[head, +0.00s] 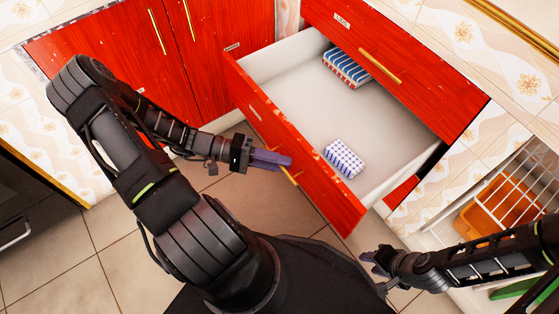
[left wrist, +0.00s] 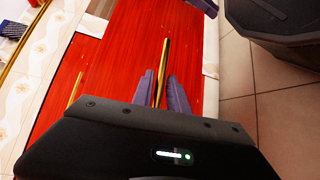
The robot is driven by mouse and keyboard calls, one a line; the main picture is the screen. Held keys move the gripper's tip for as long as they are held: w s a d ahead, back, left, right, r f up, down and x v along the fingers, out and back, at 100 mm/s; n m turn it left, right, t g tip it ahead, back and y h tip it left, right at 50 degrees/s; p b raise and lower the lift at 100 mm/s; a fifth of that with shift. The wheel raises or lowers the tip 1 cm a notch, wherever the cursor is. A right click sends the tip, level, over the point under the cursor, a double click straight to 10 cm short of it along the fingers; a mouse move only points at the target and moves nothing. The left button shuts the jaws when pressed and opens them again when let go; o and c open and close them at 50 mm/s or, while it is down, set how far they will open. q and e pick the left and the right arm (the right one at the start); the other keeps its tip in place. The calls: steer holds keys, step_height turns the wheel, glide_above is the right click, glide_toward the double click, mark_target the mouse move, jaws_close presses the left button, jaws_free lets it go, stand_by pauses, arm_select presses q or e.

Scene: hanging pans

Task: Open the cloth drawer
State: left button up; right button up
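The red-fronted drawer (head: 322,187) stands pulled far out of the cabinet; a small label on its front is too small to read. In its white inside lie a blue-striped folded cloth (head: 345,68) at the back and a blue-and-white patterned cloth (head: 344,159) near the front. My left gripper (head: 285,161) is at the drawer's gold bar handle (head: 289,176). In the left wrist view its purple fingers (left wrist: 161,78) stand on both sides of the handle (left wrist: 166,50), with slight gaps. My right gripper (head: 374,260) is low, apart from the drawer; its finger opening is unclear.
Another red drawer front (head: 425,88) with a gold handle is closed above the open one. Red cabinet doors (head: 130,50) are at the left. A white wire rack (head: 500,180) with an orange item is at the right. Tiled floor (head: 75,255) is free at the lower left.

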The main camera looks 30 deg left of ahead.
arm_select(q)
steer(key=shift+o, duration=1.3)
steer(key=p+v, duration=0.1)
steer(key=v, duration=0.7)
steer(key=shift+f, duration=0.1)
